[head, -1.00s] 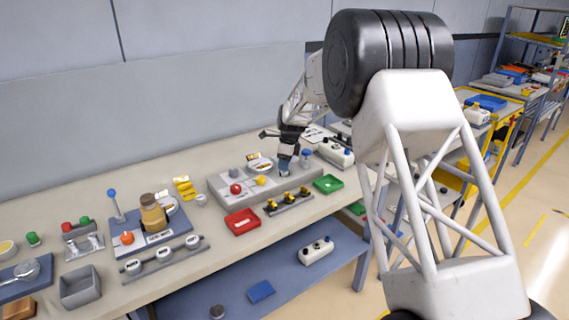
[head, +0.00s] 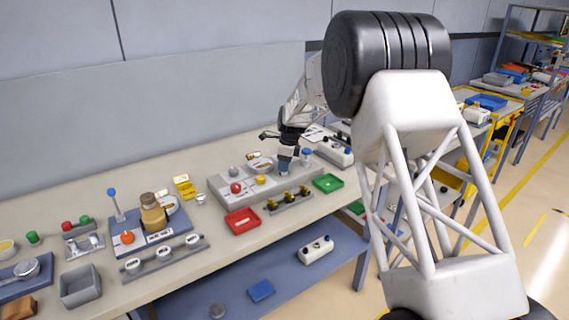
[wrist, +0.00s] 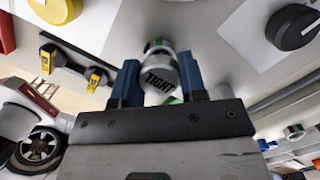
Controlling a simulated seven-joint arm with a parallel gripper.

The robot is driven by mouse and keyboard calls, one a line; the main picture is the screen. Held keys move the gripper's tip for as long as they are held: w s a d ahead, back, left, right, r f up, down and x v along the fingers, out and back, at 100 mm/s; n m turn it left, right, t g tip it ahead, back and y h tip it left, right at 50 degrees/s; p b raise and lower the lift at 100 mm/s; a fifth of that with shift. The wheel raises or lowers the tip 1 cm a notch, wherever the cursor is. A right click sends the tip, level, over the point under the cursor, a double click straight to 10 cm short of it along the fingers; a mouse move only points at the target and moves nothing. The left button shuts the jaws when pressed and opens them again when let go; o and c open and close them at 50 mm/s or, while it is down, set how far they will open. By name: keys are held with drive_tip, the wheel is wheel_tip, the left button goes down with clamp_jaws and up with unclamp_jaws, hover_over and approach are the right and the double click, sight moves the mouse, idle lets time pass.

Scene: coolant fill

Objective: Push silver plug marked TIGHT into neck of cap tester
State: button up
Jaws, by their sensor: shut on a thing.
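My gripper (wrist: 160,84) is shut on the silver plug (wrist: 160,76), with one blue finger on each side of it. The plug's dark TIGHT lettering faces the wrist camera. In the head view, my gripper (head: 286,165) is low over the right part of a grey fixture block (head: 222,190), which may be the cap tester. The plug and the neck are hidden there.
A red tray (head: 241,222), a rack with yellow-and-black pieces (head: 290,199) and a green tray (head: 327,183) stand in front. A blue-topped part (head: 307,153) is close right of my gripper.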

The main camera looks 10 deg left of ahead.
drive_tip(key=shift+f, duration=0.8)
drive_tip(key=o, duration=1)
drive_tip(key=shift+r, duration=0.1)
drive_tip(key=shift+d+r, duration=0.2)
drive_tip(key=shift+r, duration=1.05)
drive_tip(key=shift+d+r, duration=0.2)
drive_tip(key=shift+r, duration=1.05)
drive_tip(key=shift+d+r, duration=0.2)
drive_tip(key=shift+r, duration=1.05)
drive_tip(key=shift+d+r, duration=0.1)
